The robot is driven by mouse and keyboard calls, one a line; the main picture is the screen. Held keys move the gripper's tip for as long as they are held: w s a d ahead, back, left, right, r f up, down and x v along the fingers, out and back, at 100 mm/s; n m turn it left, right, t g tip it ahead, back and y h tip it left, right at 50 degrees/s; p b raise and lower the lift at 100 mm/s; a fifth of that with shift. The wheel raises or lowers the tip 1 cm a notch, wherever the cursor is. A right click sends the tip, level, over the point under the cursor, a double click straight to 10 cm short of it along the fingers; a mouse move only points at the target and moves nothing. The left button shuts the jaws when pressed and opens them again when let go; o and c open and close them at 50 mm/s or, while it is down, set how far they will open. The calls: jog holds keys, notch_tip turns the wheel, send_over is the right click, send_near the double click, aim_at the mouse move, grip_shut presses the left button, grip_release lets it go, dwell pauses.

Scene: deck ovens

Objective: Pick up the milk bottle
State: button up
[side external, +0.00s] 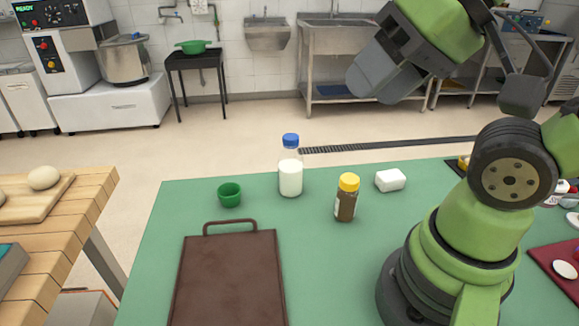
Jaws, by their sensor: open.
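The milk bottle (290,176) stands upright on the green table, with white milk inside, a clear neck and a blue cap. My gripper (368,82) is raised at the upper right, well above the table and apart from the bottle. It is open, and nothing shows between its fingers. The bottle is in full view, with no part hidden.
A green cup (229,194) is left of the bottle. A brown jar with a yellow lid (346,204) and a white block (390,180) are to its right. A brown board with a handle (229,282) lies in front. Bare green table (330,275) shows right of the board.

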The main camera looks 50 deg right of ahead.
jog(key=o, duration=0.4)
jog(key=shift+c, duration=0.2)
jog(key=n+g+h, duration=0.2)
jog(key=n+g, duration=0.3)
jog(key=g, duration=0.2)
send_over(291, 136)
jog(key=s+a, duration=0.1)
jog(key=a, duration=0.1)
notch_tip(291, 136, down, 9)
jog(key=shift+n, duration=0.4)
jog(key=f, duration=0.2)
jog(key=d+f, duration=0.1)
jog(key=f, duration=0.3)
jog(key=shift+w+d, duration=0.15)
jog(key=shift+w, duration=0.15)
jog(key=shift+w+d+f, duration=0.1)
jog(key=shift+d+f, duration=0.1)
jog(key=shift+f, duration=1.2)
jog(key=shift+w+d+f, duration=0.1)
jog(key=shift+d+f, duration=0.05)
jog(key=shift+f, duration=1.25)
